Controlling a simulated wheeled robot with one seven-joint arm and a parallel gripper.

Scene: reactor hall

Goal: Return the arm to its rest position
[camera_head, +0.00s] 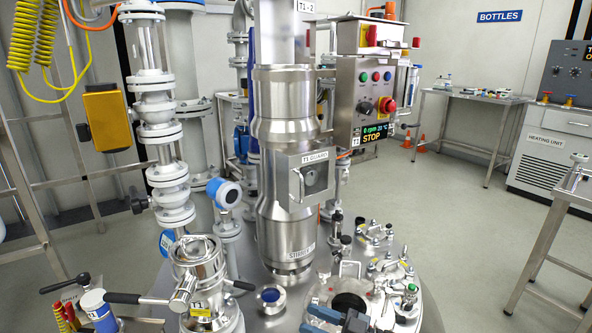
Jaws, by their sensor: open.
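The rest of my arm is out of view below. The fingertips show in front of the round dark opening (350,302) in the steel reactor lid (412,258); whether they touch the lid I cannot tell.
The steel stirrer column (285,225) rises at the centre, with a control box (372,95) reading STOP. White flanged pipes (160,130) and a metal frame stand left. A lidded steel vessel (198,265) is lower left. Open floor (430,200) lies right, before benches.

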